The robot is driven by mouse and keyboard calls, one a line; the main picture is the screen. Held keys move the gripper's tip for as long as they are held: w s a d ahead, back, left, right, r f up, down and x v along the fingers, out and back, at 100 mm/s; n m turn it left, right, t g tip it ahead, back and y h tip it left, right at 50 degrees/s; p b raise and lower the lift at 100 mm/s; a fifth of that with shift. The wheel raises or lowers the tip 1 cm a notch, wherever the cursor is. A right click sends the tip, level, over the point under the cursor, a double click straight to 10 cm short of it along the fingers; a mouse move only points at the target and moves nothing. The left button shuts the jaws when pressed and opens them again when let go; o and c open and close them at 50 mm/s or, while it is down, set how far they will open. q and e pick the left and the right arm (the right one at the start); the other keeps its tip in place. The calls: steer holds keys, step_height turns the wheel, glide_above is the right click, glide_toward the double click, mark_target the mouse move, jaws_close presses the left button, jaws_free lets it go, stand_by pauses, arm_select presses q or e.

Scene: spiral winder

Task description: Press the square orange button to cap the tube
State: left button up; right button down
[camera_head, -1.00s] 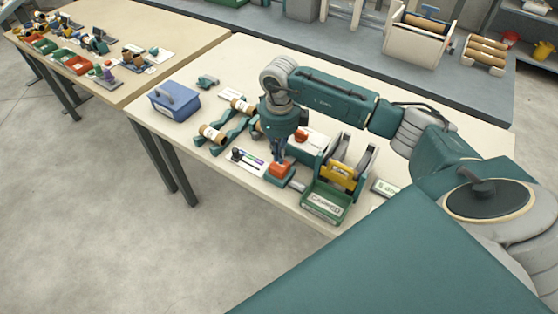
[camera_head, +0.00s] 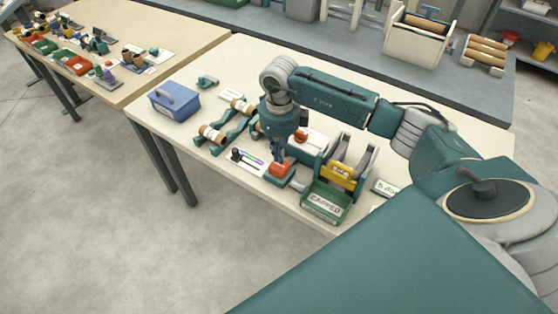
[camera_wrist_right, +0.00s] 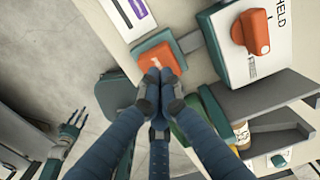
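The square orange button (camera_head: 281,169) sits on a teal base near the table's front edge, left of the green bin. It shows close up in the right wrist view (camera_wrist_right: 153,55). My right gripper (camera_head: 278,156) points down at the button, and its fingers are together and empty. In the right wrist view its fingertips (camera_wrist_right: 160,76) overlap the button's near edge; I cannot tell whether they touch it.
A green bin marked CAPPED (camera_head: 324,204) and a yellow block (camera_head: 342,175) between grey uprights stand right of the button. A red-orange handle (camera_wrist_right: 252,32) is on the box beside it. A white card (camera_head: 245,160) lies left. A blue tote (camera_head: 174,101) stands farther left.

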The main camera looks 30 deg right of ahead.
steer(key=shift+f, duration=0.15)
steer(key=shift+s+f+b, duration=0.1)
steer(key=shift+f+b, duration=1.7)
steer(key=shift+f, duration=0.25)
steer(key=shift+r, duration=0.2)
steer(key=shift+r+p, duration=0.85)
steer(key=shift+r, duration=0.05)
steer(key=shift+r+p, duration=1.75)
steer(key=shift+r, duration=1.3)
